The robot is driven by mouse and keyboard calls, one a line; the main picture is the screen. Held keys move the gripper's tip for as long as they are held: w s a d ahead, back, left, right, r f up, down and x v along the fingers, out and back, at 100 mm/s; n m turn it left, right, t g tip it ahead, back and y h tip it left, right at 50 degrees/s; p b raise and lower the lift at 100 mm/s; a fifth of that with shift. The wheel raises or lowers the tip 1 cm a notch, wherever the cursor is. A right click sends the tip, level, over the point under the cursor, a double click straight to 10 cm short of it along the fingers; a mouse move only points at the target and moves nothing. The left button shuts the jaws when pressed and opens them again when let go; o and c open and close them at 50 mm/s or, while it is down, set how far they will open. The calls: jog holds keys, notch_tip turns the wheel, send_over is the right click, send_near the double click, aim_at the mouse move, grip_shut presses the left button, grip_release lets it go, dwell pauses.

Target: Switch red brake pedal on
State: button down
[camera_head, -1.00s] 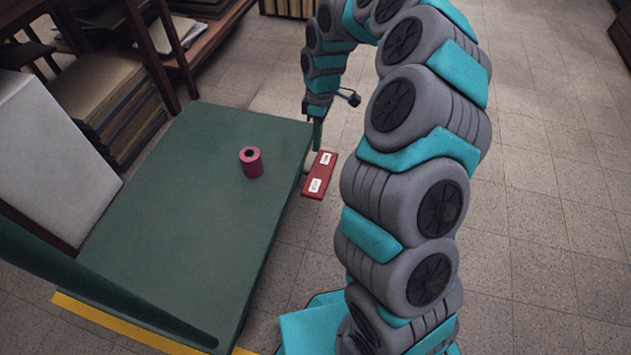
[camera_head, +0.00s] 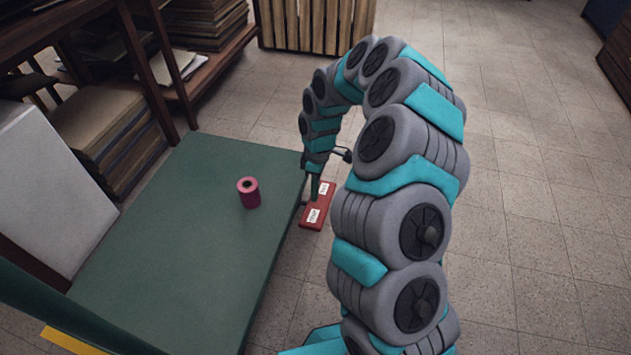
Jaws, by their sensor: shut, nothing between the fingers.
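The red brake pedal (camera_head: 313,217) is a flat red plate with two white labels, beside the right edge of the green platform. My arm arches over from the right, and my gripper (camera_head: 314,198) points down at the pedal. The gripper is shut and empty, and its tip overlaps the pedal between the two labels. I cannot tell for sure whether the tip touches the pedal. The gripper hides part of the pedal's middle.
The green platform (camera_head: 190,240) carries a pink roll (camera_head: 248,192). A white panel (camera_head: 50,190) and stacked brown boards (camera_head: 110,130) stand at the left. A wooden slatted crate (camera_head: 315,25) is at the back. Tiled floor is clear at the right.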

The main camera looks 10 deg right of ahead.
aim_at(312, 222)
jog(key=f, duration=0.4)
jog(key=s+f, duration=0.1)
jog(key=f, duration=0.2)
jog(key=shift+s+a, duration=0.1)
jog(key=shift+a, duration=0.2)
jog(key=shift+r, duration=0.1)
jog(key=shift+s+a+t, duration=0.1)
jog(key=shift+t, duration=0.4)
jog(key=shift+s+a+f+t+h, duration=0.2)
jog(key=shift+f+t+h, duration=0.1)
jog(key=shift+f+h, duration=0.15)
jog(key=shift+s+f+t, duration=0.3)
jog(key=shift+s+f, duration=0.05)
jog(key=shift+f, duration=0.05)
jog(key=shift+s+a+f, duration=0.2)
jog(key=shift+s+f, duration=0.15)
jog(key=shift+f, duration=0.5)
